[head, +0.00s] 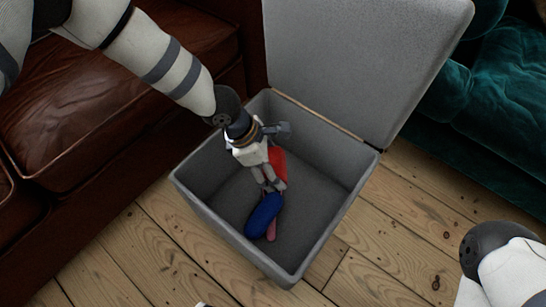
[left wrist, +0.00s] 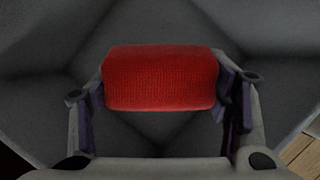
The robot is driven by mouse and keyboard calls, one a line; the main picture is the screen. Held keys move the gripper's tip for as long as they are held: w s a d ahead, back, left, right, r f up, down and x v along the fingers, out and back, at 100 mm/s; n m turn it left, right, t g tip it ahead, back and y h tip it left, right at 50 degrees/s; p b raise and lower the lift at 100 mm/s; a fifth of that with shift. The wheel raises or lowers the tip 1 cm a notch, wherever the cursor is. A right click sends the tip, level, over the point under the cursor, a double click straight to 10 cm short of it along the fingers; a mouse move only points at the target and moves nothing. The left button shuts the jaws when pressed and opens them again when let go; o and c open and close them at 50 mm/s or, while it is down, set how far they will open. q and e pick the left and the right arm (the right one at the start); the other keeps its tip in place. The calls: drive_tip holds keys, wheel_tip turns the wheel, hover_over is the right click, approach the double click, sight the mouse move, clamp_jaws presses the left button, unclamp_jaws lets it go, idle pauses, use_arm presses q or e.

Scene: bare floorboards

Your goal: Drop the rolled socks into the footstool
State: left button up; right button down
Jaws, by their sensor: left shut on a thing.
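The footstool (head: 188,187) is a grey open box on the floor with its lid (head: 355,65) raised at the back. My left gripper (head: 272,186) reaches down into it from above. It is shut on the red rolled socks (head: 279,158), held over the inside of the box. In the left wrist view the red roll (left wrist: 160,78) spans between the two fingers (left wrist: 160,100), with grey box walls around it. A blue rounded thing (head: 264,214) with a pinkish strip beside it shows below the gripper; I cannot tell whether it touches the red roll.
A brown leather sofa (head: 95,105) stands at the left, close to the box. A teal sofa (head: 495,120) stands at the right behind the lid. Bare floorboards (head: 385,245) lie in front and to the right of the box.

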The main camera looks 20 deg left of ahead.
use_arm(q)
drive_tip(key=shift+f, duration=0.35)
drive_tip(key=o, duration=1.2)
drive_tip(key=v, duration=1.2)
drive_tip(key=shift+d+r, duration=0.1)
